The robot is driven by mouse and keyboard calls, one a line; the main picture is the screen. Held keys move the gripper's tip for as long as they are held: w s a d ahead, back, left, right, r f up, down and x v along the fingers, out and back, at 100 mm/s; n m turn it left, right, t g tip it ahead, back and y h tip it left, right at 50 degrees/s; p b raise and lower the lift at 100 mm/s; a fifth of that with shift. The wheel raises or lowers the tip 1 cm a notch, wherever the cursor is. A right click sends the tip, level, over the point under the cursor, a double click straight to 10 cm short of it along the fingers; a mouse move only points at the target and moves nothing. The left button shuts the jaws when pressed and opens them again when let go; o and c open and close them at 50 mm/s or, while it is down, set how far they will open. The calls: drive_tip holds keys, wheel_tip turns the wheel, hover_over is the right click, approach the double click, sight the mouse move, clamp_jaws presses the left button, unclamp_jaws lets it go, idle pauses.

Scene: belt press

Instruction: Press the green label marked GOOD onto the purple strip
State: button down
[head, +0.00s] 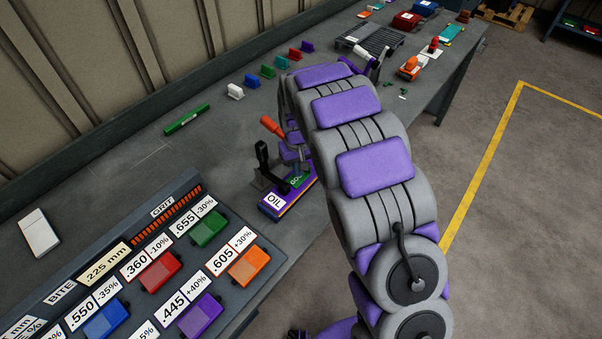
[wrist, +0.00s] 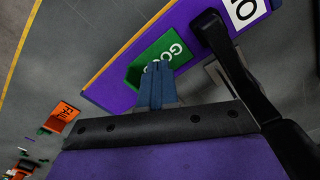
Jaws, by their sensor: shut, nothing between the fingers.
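The purple strip (head: 291,201) lies on the bench left of my arm, and the wrist view shows it running diagonally (wrist: 113,88). The green label (head: 299,181) lies on the strip; its letters "GO" show in the wrist view (wrist: 146,62), with the rest covered by my fingers. A white OIL label (head: 274,199) sits near the strip's other end. My gripper (wrist: 157,68) is shut and empty, its fingertips over the green label. I cannot tell whether they touch it. In the head view my arm largely hides the gripper.
A black lever clamp (head: 263,156) stands at the strip, close beside my gripper. A sloped panel (head: 120,262) with coloured blocks fills the front left. Small coloured blocks (head: 268,71) line the bench behind. An orange card (wrist: 62,117) shows at left in the wrist view.

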drive_tip(key=shift+f, duration=0.65)
idle(0.7)
drive_tip(key=shift+r, duration=0.1)
drive_tip(key=shift+r+p, duration=1.35)
drive_tip(key=shift+r, duration=2.05)
drive_tip(key=s+d+r+m, duration=0.2)
drive_tip(key=s+d+r, duration=0.6)
drive_tip(key=r, duration=0.1)
drive_tip(key=s+d+r, duration=0.2)
drive_tip(key=s, duration=0.8)
drive_tip(key=s+d+r+m+g, duration=0.1)
drive_tip(key=s+d+r, duration=0.1)
drive_tip(key=s, duration=0.9)
drive_tip(key=s+d+r+m, duration=0.1)
drive_tip(key=s+d, duration=0.3)
drive_tip(key=s, duration=0.7)
drive_tip(key=shift+d+r+g, duration=0.2)
drive_tip(key=shift+r+g, duration=0.2)
drive_tip(key=shift+r, duration=0.05)
